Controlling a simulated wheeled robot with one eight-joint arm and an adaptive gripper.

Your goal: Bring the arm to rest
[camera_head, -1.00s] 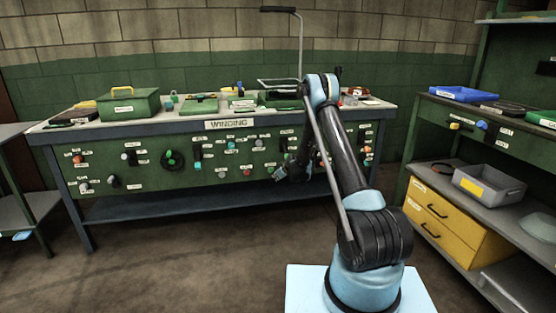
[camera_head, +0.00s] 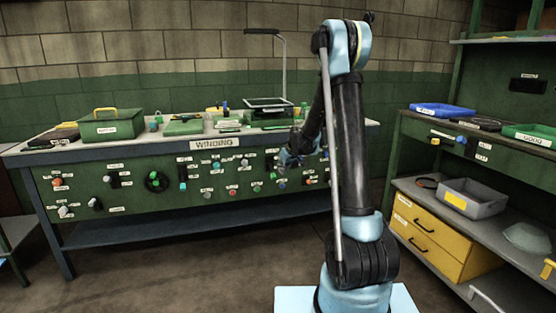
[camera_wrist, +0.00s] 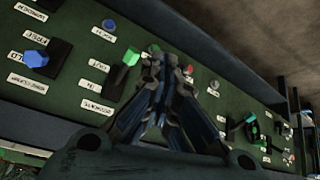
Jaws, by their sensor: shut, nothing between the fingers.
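My gripper (camera_head: 288,160) hangs in front of the right part of the green front panel of the bench marked WINDING (camera_head: 130,190). My arm rises from its light blue base and bends over at a high elbow, with the forearm coming down to the gripper. In the wrist view my gripper (camera_wrist: 172,75) is shut and empty, its fingers together. The panel (camera_wrist: 75,85) with labelled knobs lies beyond the fingers there. I cannot tell the exact gap between fingertips and panel.
On the bench top stand a green box (camera_head: 110,124) with a yellow handle and several small things. At the right is a green shelf unit with a blue tray (camera_head: 442,110), a grey bin (camera_head: 472,198) and yellow drawers (camera_head: 425,235). Open floor lies at the front left.

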